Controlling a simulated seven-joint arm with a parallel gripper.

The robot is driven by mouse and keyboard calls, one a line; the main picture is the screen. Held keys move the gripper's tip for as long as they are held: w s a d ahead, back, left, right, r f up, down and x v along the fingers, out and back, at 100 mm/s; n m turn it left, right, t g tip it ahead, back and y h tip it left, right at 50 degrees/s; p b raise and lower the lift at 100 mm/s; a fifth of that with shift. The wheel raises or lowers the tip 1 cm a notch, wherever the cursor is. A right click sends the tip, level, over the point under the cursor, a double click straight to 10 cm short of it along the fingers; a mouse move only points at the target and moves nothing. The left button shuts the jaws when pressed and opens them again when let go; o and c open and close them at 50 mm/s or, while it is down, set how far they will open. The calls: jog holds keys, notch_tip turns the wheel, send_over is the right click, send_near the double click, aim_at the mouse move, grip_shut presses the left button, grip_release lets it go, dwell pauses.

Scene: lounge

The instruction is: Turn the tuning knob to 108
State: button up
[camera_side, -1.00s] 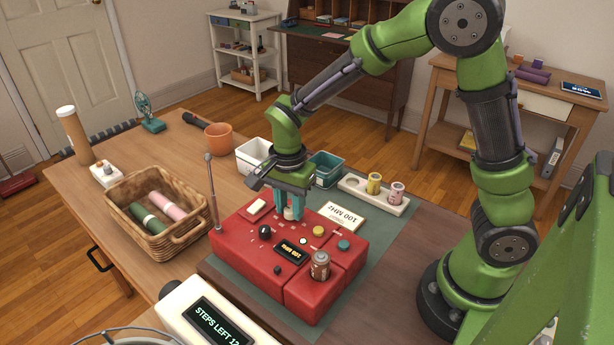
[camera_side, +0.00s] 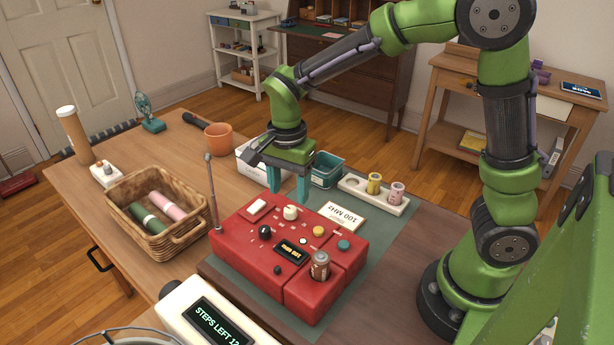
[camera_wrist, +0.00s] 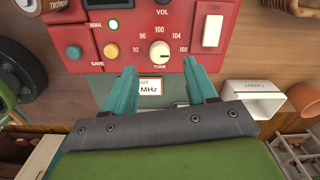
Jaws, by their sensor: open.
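The red radio (camera_side: 250,255) stands on the green mat. Its cream tuning knob (camera_side: 290,212) is on the top face near the back edge. In the wrist view the tuning knob (camera_wrist: 160,52) sits above the word TUNE, with numbers from 92 to 108 printed around it. I cannot clearly read where its pointer is. My gripper (camera_side: 288,190) is open and empty, raised behind the knob and apart from it. In the wrist view my gripper's fingers (camera_wrist: 160,78) are spread, below the knob in the picture.
A card reading 100 MHz (camera_side: 343,215) lies behind the radio. A can (camera_side: 320,266) stands on the radio, whose antenna (camera_side: 212,190) rises at its left. A counter (camera_side: 212,318) reads STEPS LEFT 12. White and teal bins (camera_side: 325,172) stand behind; a wicker basket (camera_side: 185,235) is left.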

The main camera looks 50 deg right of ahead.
aim_at(289, 208)
notch_tip(289, 208, up, 12)
dwell(0.3)
jog(key=s+d+n+t+y, duration=0.2)
jog(key=s+n+t, duration=0.5)
jog(key=s+n, duration=0.5)
jog(key=shift+s+d+f, duration=0.15)
jog(key=shift+s+d, duration=0.35)
jog(key=shift+d, duration=0.05)
dwell(0.4)
